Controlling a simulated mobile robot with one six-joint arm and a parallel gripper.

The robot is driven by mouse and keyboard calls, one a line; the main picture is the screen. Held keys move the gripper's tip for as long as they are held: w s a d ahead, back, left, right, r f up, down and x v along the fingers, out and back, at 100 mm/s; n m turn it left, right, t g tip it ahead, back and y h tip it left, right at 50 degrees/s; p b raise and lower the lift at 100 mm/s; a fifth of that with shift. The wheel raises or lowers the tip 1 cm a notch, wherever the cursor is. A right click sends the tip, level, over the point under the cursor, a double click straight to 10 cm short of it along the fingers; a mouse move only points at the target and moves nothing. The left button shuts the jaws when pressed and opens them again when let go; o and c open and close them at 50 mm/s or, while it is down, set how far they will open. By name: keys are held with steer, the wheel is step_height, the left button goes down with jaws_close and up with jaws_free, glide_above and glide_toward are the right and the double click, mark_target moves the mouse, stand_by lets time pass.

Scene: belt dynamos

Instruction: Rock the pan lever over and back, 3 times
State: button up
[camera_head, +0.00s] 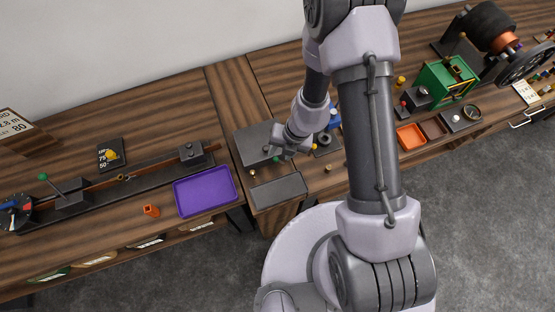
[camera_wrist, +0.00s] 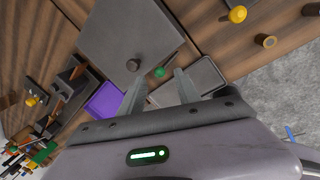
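A small green knob (camera_wrist: 160,72), which looks like the top of the pan lever, shows between my fingertips in the wrist view, beside a large grey plate (camera_wrist: 125,35). My gripper (camera_wrist: 160,80) is open, its two fingers apart, with clear space on both sides of the knob. Whether the knob lies level with the tips or beyond them, I cannot tell. In the head view, my gripper (camera_head: 279,157) is low at the right edge of the grey plate (camera_head: 250,142), and the knob (camera_head: 276,159) is partly hidden by it. The lever's shaft is not clearly visible.
A dark grey slab (camera_head: 279,191) lies in front of the plate. A purple tray (camera_head: 205,191) is to the left. A second green-knobbed lever (camera_head: 58,187) stands on the far-left bench. A green machine (camera_head: 446,82) and an orange tray (camera_head: 410,136) are at right.

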mark_target(277, 158)
steer(key=b+x, duration=0.1)
steer(key=x, duration=0.2)
steer(key=shift+f, duration=0.25)
steer(key=shift+a, duration=0.1)
steer(key=shift+c, duration=0.4)
jaws_close()
stand_by(0.7)
steer(key=shift+r, duration=0.1)
